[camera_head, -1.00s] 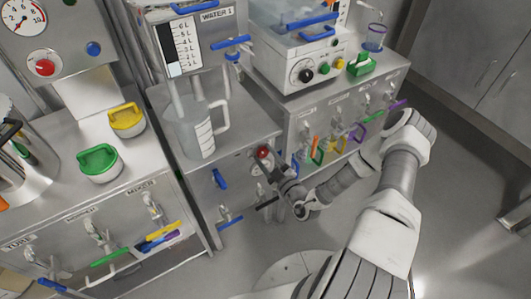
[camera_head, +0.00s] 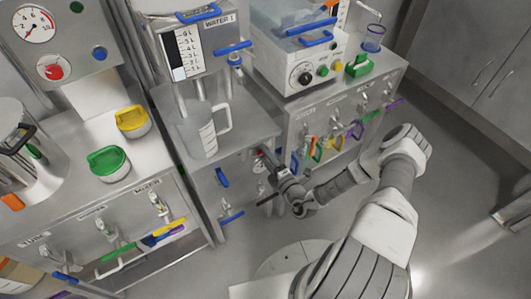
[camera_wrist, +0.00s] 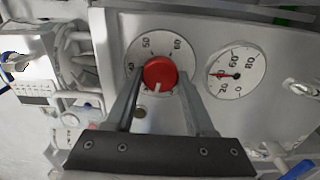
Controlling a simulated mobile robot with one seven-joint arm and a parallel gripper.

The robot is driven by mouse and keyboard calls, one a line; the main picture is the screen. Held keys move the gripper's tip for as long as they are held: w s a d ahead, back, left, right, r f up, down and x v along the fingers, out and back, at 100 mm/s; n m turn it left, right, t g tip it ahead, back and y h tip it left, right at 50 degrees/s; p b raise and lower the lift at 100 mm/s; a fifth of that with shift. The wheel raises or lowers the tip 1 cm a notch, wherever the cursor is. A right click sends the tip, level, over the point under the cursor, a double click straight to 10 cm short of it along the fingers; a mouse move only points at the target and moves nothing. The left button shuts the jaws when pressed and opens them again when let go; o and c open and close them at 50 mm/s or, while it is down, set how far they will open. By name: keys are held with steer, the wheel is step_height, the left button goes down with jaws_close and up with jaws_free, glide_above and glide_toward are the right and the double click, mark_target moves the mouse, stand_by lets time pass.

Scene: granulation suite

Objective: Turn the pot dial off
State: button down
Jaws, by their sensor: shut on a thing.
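A red round dial (camera_wrist: 160,73) sits on a pale panel in the wrist view, over a white scale plate (camera_wrist: 137,50) on which 50 and 60 can be read. A white mark on the dial's face points down and slightly left. My gripper (camera_wrist: 160,84) has one finger on each side of the dial and is shut on it. In the head view my gripper (camera_head: 266,164) is at the front of the middle cabinet, below the clear jug (camera_head: 196,135). The dial is mostly hidden there behind the gripper.
A round gauge (camera_wrist: 237,74) with a red needle is right of the dial. Several coloured tap handles (camera_head: 336,129) line the right-hand cabinet. The floor (camera_head: 470,190) at right is clear.

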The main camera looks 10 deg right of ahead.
steer(key=shift+w+n+p, duration=0.1)
steer(key=shift+n+p, duration=1.25)
steer(key=shift+n, duration=2.65)
steer(key=shift+c, duration=1.3)
jaws_free()
steer(key=shift+f, duration=0.1)
steer(key=shift+s+d, duration=0.1)
steer(key=shift+s, duration=0.1)
